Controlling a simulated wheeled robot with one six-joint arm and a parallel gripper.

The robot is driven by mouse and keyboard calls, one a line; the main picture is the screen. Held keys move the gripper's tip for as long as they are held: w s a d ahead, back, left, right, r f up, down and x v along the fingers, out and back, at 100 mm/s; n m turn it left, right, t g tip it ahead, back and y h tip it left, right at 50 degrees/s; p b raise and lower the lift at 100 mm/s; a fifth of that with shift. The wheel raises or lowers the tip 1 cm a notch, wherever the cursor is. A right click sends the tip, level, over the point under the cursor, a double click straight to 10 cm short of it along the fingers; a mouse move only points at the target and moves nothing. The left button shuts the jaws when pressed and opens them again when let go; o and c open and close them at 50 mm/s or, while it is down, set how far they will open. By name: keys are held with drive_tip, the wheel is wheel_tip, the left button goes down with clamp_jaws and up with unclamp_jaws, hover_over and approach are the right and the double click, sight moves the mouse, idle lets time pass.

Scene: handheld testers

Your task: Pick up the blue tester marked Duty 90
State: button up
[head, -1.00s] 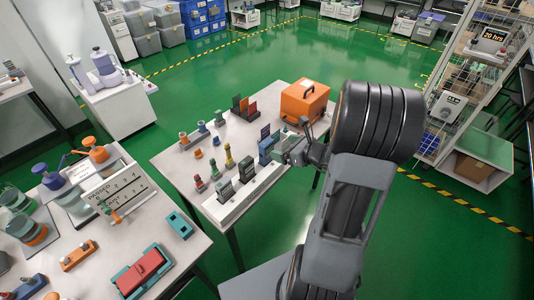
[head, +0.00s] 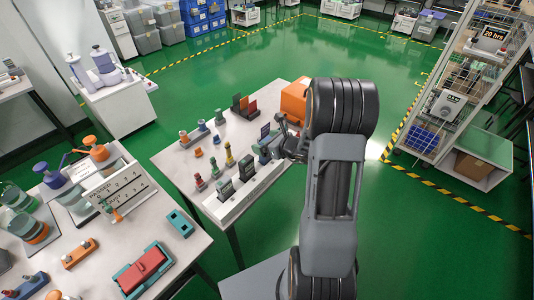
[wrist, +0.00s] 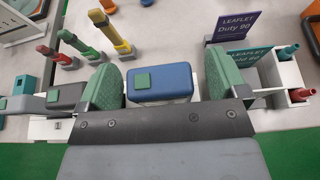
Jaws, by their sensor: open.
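A blue tester (wrist: 160,84) with a small green square on its top lies between the two green finger pads of my gripper (wrist: 164,76) in the wrist view. The pads stand apart on either side of it, with a narrow gap showing at each side. No marking on the tester is readable. In the head view my gripper (head: 291,146) is at the right end of the white rack (head: 245,192), beside the blue tester (head: 264,156), which is partly hidden by it. A purple leaflet sign (wrist: 232,27) reading Duty 90 stands behind and to the right.
A grey tester (wrist: 68,96) is just left of my gripper. A teal leaflet (wrist: 250,62) and a white holder with pegs (wrist: 288,76) are close on the right. Red, green and yellow posts (wrist: 82,46) stand behind. An orange case (head: 294,100) is at the table's far end.

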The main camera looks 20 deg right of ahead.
drive_tip(key=c, duration=1.4)
